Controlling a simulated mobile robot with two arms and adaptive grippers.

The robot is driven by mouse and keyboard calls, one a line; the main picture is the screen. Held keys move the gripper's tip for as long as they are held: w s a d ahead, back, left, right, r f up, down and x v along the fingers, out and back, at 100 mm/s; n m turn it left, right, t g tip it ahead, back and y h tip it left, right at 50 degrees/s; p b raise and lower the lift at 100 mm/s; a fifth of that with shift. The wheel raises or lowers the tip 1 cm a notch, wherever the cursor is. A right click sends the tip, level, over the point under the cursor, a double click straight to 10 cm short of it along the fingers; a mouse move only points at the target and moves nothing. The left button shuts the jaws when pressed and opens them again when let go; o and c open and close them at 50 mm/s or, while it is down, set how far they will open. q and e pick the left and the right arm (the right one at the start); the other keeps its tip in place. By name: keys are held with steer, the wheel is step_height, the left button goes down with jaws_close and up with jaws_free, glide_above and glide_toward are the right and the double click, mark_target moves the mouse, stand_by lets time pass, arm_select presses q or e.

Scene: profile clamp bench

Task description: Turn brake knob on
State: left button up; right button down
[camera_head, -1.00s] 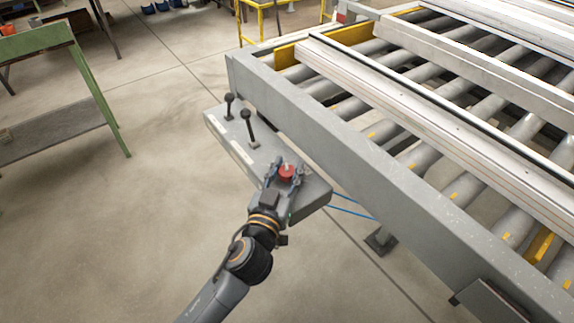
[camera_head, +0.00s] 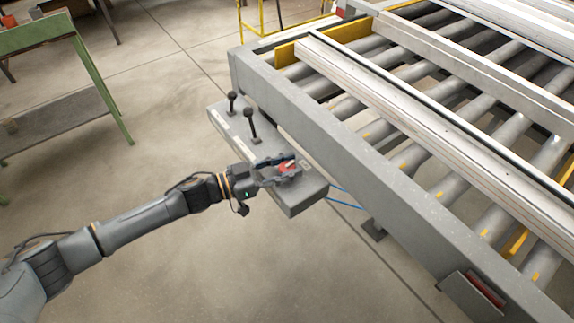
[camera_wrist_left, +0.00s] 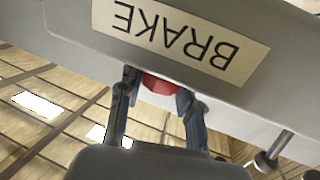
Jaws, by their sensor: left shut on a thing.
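The red brake knob (camera_head: 288,167) with a pale pointer mark sits on top of the grey control box (camera_head: 305,194) at the near end of the box. My left gripper (camera_head: 286,168) reaches in from the left and is shut on the knob, one finger on each side. In the left wrist view the red knob (camera_wrist_left: 158,84) shows between the two fingers (camera_wrist_left: 157,98), below a label reading BRAKE (camera_wrist_left: 185,38), which appears upside down. My right gripper is not in view.
Two black-knobbed levers (camera_head: 249,124) stand on the same box, beyond the knob. The roller conveyor frame (camera_head: 340,140) with long metal profiles (camera_head: 420,115) runs along the right. A green-framed bench (camera_head: 90,75) stands at the left. Open floor lies between.

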arm_select(q)
steer(key=shift+w+f+m+g+h+b, duration=0.1)
steer(key=shift+m+g+h+b, duration=0.25)
steer(key=shift+m+g, duration=0.55)
steer(key=shift+g, duration=0.5)
steer(key=o, duration=1.2)
steer(key=shift+c, duration=0.2)
steer(key=shift+a, duration=0.1)
steer(key=v, duration=1.2)
steer(key=shift+f, duration=0.15)
